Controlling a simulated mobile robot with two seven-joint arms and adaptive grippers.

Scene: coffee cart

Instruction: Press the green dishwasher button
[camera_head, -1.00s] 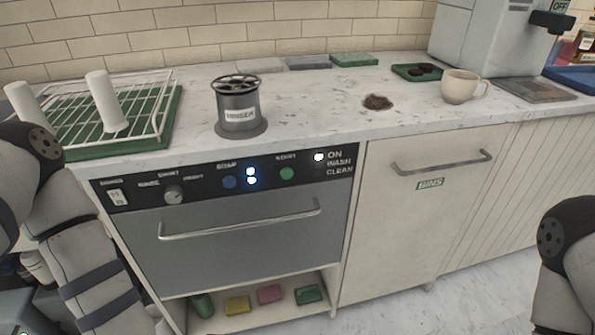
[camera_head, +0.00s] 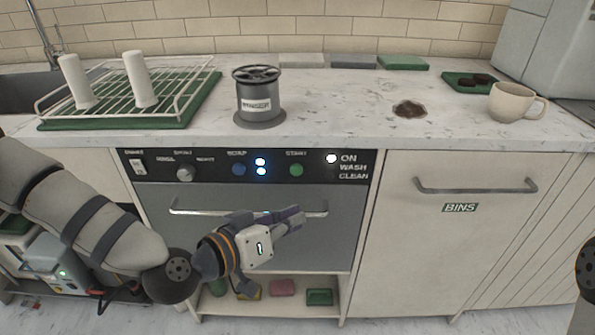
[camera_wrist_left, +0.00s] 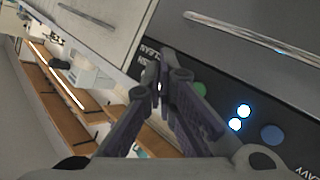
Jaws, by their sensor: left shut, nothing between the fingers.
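The green START button (camera_head: 296,169) is on the black control panel (camera_head: 215,166) of the dishwasher, right of a blue button (camera_head: 239,169) and two lit blue-white lights (camera_head: 261,166). My left gripper (camera_head: 297,217) is shut and empty, in front of the grey dishwasher door (camera_head: 330,240), below the green button and apart from it in the picture. In the left wrist view, the shut fingers (camera_wrist_left: 159,82) show in front of the panel, and the green button (camera_wrist_left: 200,88) is partly hidden by a finger. My right gripper is out of view.
The door handle (camera_head: 190,212) runs across the dishwasher behind my left gripper. On the counter (camera_head: 330,110) stand a rinser (camera_head: 258,112), a dish rack (camera_head: 60,124) with two white cups, and a beige mug (camera_head: 515,103). A bins cabinet (camera_head: 430,250) is at the right.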

